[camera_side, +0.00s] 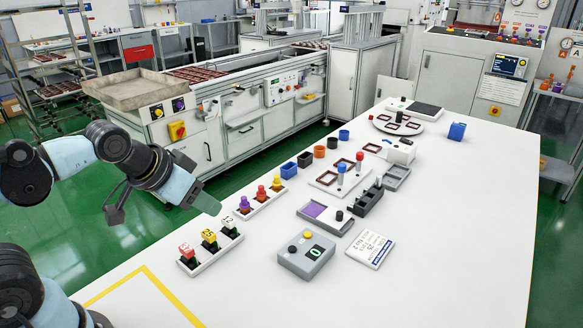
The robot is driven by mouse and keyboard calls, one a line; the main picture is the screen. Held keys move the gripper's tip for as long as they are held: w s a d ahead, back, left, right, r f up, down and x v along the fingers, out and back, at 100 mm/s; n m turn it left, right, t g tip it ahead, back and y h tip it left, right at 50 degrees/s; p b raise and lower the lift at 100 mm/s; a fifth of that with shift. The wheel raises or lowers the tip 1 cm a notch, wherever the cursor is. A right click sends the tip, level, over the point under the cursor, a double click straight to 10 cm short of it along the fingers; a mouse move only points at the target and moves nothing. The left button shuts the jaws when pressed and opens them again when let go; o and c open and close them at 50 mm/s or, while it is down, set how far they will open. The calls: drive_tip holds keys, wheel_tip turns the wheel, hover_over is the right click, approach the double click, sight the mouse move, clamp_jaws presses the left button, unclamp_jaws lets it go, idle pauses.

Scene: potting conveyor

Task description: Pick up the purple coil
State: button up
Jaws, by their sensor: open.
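The purple coil (244,205) stands upright in the near-left place of a white holder (254,210) on the white table. A red coil (261,193) and a yellow coil (277,183) stand in the same holder, behind it to the right. My gripper (162,208) is at the left, above and left of the purple coil and apart from it. It is open, its fingers spread, with nothing seen between them.
A white rack with red, yellow and white numbered pieces (209,240) stands just in front of the coil holder. A grey counter box (306,255) is to the right. Small coloured cups (305,159) stand behind. The table's front right is clear.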

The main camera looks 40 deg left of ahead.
drive_tip(key=shift+o, duration=1.3)
drive_tip(key=shift+w, duration=0.1)
drive_tip(key=n+g, duration=0.4)
drive_tip(key=g, duration=0.3)
hover_over(244, 197)
drive_tip(key=f, duration=0.7)
drive_tip(key=shift+d, duration=0.2)
drive_tip(key=shift+a+f, duration=0.15)
drive_tip(key=shift+f, duration=2.75)
